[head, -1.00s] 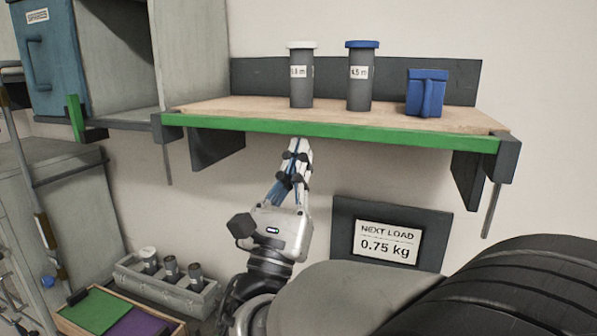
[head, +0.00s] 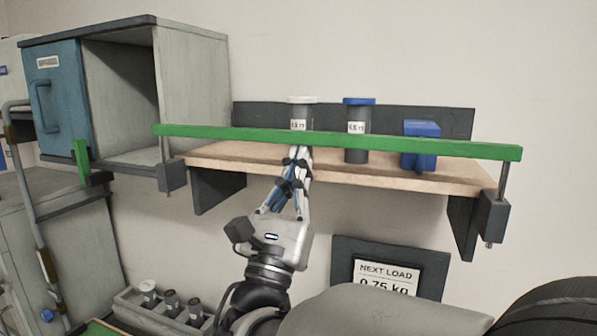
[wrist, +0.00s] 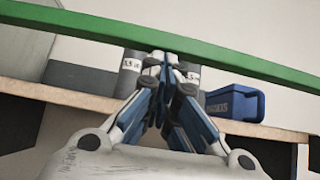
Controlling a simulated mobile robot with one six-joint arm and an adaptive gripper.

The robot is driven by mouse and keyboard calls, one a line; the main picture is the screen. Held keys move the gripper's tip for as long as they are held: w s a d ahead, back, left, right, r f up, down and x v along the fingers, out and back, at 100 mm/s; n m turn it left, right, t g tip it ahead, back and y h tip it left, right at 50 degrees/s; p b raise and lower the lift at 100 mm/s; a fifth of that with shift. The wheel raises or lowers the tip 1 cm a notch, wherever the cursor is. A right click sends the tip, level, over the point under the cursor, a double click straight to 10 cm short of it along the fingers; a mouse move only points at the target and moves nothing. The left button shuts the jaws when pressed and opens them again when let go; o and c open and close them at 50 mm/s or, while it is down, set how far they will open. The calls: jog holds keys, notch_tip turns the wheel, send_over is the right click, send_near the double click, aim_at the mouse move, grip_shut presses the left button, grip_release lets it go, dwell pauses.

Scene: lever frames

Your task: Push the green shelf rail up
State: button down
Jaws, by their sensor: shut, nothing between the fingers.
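The green shelf rail (head: 400,147) runs across the front of the wooden shelf, raised above its front edge. A metal rod shows under its right end, above a dark bracket (head: 493,215). My gripper (head: 298,152) is shut and empty, pointing up, with its fingertips just under the rail. Whether they touch it I cannot tell. In the wrist view the rail (wrist: 240,60) crosses above my shut fingertips (wrist: 160,60). The wooden shelf board (head: 365,170) lies behind and below the rail.
On the shelf stand a white-capped canister (head: 301,110), a blue-capped canister (head: 358,120) and a blue bin (head: 421,140), partly behind the rail. A cabinet (head: 190,90) stands left. A load sign (head: 385,278) hangs below the shelf. A rack with canisters (head: 165,310) is lower left.

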jog(key=w+f+b+v, duration=0.2)
jog(key=b+v, duration=0.1)
jog(key=v, duration=0.9)
jog(key=shift+s+d+f+b, duration=0.25)
jog(key=shift+s+f+b, duration=0.05)
jog(key=shift+b, duration=0.05)
